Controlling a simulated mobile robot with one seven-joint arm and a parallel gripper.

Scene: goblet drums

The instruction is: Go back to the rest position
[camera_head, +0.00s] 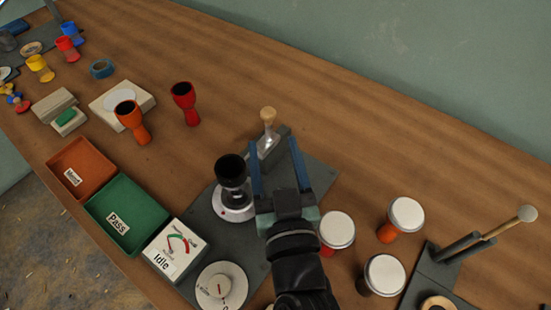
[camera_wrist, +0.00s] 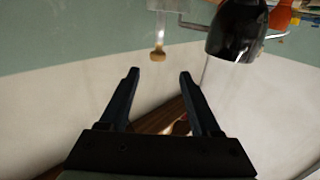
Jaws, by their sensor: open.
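My gripper (camera_head: 276,160) is over the grey mat (camera_head: 318,184) in the middle of the bench in the head view. Its two blue fingers are apart with nothing seen held between them. It also shows open in the wrist view (camera_wrist: 160,88). A black goblet drum shell (camera_head: 232,178) stands on a round white base (camera_head: 236,212) just left of the gripper; a dark glossy body (camera_wrist: 238,32) shows at the upper right of the wrist view. A wooden-handled tool (camera_head: 268,118) is beyond the fingertips; its knob (camera_wrist: 158,52) shows in the wrist view.
White-topped drums (camera_head: 407,214) stand right of my arm. An orange tray (camera_head: 84,166), a green Pass tray (camera_head: 126,216) and an Idle meter (camera_head: 174,249) lie left. Red (camera_head: 185,101) and orange (camera_head: 131,118) goblet shells stand behind.

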